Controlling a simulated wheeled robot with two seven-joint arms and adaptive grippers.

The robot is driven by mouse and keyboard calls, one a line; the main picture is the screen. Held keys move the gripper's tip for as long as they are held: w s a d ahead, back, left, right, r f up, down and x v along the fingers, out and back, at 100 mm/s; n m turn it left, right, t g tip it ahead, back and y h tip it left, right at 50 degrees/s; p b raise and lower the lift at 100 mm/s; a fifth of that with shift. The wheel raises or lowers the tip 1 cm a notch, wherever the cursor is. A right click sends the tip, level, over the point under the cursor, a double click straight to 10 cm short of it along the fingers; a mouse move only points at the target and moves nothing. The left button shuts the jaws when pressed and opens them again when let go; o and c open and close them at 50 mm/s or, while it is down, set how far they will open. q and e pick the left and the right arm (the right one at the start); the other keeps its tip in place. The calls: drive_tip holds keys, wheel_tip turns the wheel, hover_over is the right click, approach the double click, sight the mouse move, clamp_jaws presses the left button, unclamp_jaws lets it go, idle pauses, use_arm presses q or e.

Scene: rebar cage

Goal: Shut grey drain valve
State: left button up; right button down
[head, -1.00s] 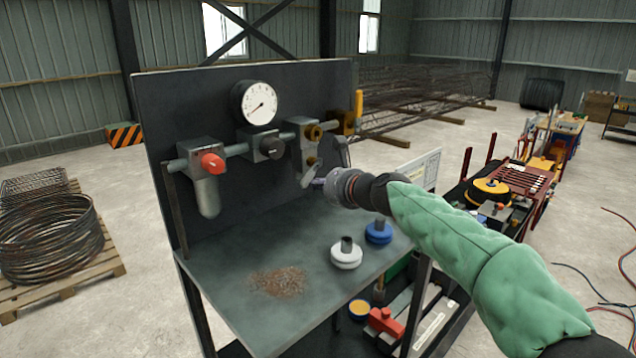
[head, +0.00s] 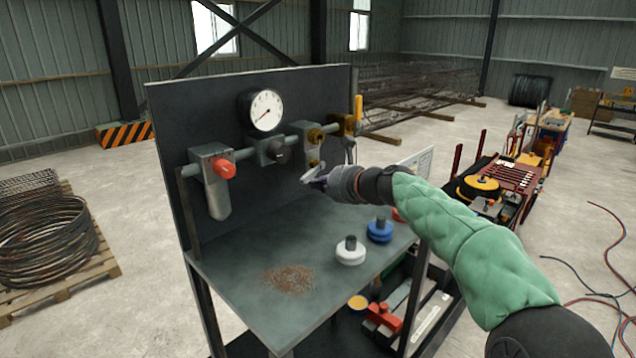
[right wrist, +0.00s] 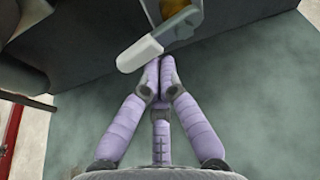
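The grey drain valve lever (head: 313,172) hangs below the valve block with brass fittings (head: 303,140) on the dark panel. It slopes down to the left. In the right wrist view the pale lever (right wrist: 140,53) slants across the top, below a grey body with a yellowish part. My right gripper (head: 318,182) is at the lever's lower end. In the right wrist view its lilac fingers (right wrist: 158,66) are together at the tips, right at the lever's lower edge. They look in contact with it but not closed around it. My left gripper is not in view.
A pressure gauge (head: 266,110), a red knob (head: 225,168) and a yellow handle (head: 358,106) are on the same panel. A white fitting (head: 350,252) and a blue fitting (head: 380,231) stand on the bench (head: 240,290) below. A rust-coloured pile (head: 288,278) lies there too.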

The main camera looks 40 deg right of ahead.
drive_tip(key=shift+a+r+p, duration=0.2)
drive_tip(key=shift+r+p, duration=0.05)
drive_tip(key=shift+p, duration=0.2)
idle(1.2)
drive_tip(key=shift+f, duration=0.1)
idle(0.5)
